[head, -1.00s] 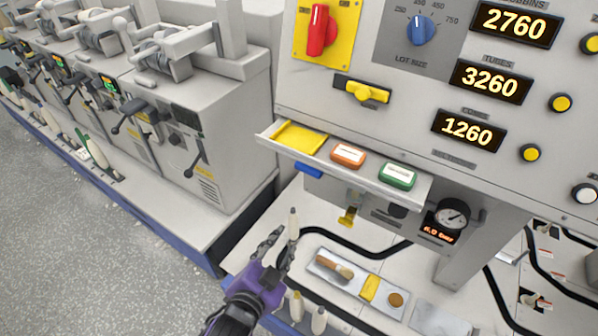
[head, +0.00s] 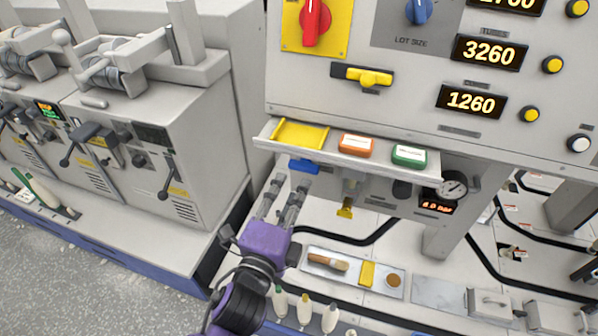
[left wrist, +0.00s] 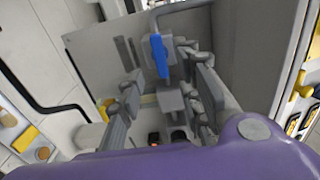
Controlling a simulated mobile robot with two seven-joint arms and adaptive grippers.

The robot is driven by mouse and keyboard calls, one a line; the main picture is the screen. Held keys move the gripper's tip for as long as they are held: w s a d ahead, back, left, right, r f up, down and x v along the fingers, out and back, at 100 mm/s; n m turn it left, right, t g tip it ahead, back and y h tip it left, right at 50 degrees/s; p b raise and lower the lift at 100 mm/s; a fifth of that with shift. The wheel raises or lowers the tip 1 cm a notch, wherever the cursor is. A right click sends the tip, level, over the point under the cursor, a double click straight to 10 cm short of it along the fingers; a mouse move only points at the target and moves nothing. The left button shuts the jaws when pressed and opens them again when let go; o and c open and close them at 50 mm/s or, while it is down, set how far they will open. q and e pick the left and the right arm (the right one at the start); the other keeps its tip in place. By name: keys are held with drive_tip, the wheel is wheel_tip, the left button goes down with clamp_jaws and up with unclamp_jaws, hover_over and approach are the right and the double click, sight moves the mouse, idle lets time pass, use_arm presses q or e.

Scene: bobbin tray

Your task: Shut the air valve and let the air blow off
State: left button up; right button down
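The air valve's blue lever (head: 304,167) sits under the front shelf of the grey panel. In the left wrist view the blue lever (left wrist: 158,56) stands lengthwise on grey pipework. My left gripper (head: 288,190) is just below and left of the lever in the head view. Its fingers are apart and empty; in the left wrist view the lever shows between and beyond the fingertips (left wrist: 163,72). I cannot tell whether they touch it. The round pressure gauge (head: 453,185) hangs right, above an orange display (head: 436,207) that seems to read 6.0 bar. My right gripper is not in view.
The shelf (head: 264,139) with a yellow tray, an orange block and a green block overhangs the valve. A yellow fitting (head: 345,209) hangs to its right. A tray (head: 312,259) with a brush lies below, near several pale bobbins (head: 304,309). Winding machines stand left.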

sight(302, 170)
use_arm(q)
drive_tip(key=x, duration=0.7)
drive_tip(key=shift+c, duration=0.5)
clamp_jaws()
